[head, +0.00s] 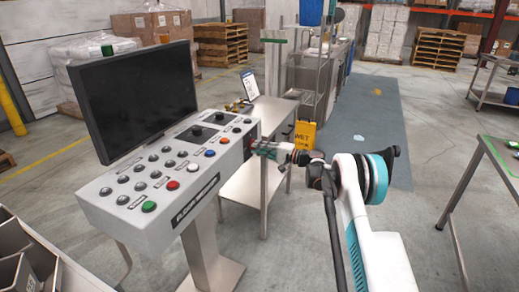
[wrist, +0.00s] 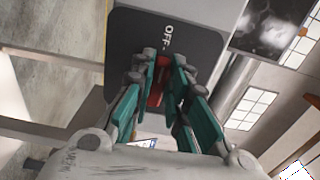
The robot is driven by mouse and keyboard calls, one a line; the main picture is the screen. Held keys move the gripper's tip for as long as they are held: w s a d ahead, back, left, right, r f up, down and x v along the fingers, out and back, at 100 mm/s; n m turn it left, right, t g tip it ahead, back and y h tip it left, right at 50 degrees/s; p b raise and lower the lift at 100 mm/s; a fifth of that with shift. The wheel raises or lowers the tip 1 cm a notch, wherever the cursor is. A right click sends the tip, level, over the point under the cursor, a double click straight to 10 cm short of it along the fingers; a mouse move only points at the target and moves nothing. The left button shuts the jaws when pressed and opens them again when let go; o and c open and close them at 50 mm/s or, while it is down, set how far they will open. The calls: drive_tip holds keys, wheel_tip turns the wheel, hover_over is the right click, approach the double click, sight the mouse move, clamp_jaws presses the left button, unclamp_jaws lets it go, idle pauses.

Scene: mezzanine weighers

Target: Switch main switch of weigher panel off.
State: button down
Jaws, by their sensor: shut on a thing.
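The weigher panel (head: 150,232) is a grey console on a post, with rows of buttons on its sloped top. Its main switch is on the right end face. In the wrist view the switch shows as a red handle (wrist: 157,94) on a black plate (wrist: 126,40) with the word OFF on it. My gripper (head: 257,148) reaches this end face from the right. In the wrist view its teal fingers (wrist: 158,82) are closed around the red handle. The fingers hide much of the handle and the rest of the plate's lettering.
A dark monitor (head: 140,97) stands behind the panel's buttons. A steel table (head: 250,185) stands close behind my gripper. A yellow wet-floor sign (head: 305,135) is beyond it. Another table (head: 504,160) is at the right, with open floor between.

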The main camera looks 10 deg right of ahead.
drive_tip(key=shift+f, duration=0.15)
drive_tip(key=c, duration=1.6)
unclamp_jaws()
drive_tip(key=shift+o, duration=0.2)
drive_tip(key=v, duration=1.2)
